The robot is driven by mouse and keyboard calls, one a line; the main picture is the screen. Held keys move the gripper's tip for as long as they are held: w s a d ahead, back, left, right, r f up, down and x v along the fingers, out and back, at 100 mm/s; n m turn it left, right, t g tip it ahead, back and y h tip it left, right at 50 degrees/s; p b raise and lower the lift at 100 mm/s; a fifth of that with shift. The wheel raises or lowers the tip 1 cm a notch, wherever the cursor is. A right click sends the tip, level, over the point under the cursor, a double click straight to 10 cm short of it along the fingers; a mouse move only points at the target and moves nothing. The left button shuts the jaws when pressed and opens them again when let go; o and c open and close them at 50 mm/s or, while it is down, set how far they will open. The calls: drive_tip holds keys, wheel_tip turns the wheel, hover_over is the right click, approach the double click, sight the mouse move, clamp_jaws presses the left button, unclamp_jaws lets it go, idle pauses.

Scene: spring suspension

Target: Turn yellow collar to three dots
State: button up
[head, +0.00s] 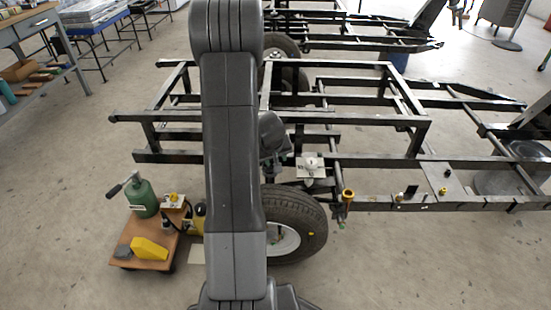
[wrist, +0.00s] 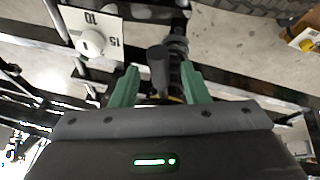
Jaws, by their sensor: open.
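In the wrist view my gripper (wrist: 160,85) has its two green fingers apart, one on each side of a dark upright suspension part (wrist: 178,60) with a dark rounded knob beside it. A thin yellow edge (wrist: 177,98) shows low between the fingers; it may be the yellow collar, but most of it is hidden by my gripper. No dots can be made out. In the head view my gripper (head: 284,158) is beside the frame above the tire, partly hidden by my arm. I cannot tell whether the fingers touch anything.
A white plate (head: 312,168) with a white knob and the numbers 10 and 15 is close to my gripper. The tire (head: 300,205) is below, and black frame rails (head: 380,112) surround the area. A wooden cart (head: 140,262) with a green bottle stands left.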

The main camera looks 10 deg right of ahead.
drive_tip(key=p+v, duration=0.5)
drive_tip(key=v, duration=0.8)
drive_tip(key=shift+s+r, duration=0.25)
drive_tip(key=shift+r, duration=0.1)
drive_tip(key=shift+f, duration=0.1)
drive_tip(key=b+x, duration=0.5)
drive_tip(key=x, duration=0.9)
drive_tip(key=shift+w+a+b, duration=0.15)
drive_tip(key=shift+b, duration=0.3)
drive_tip(key=shift+a, duration=0.15)
drive_tip(key=shift+r, duration=0.2)
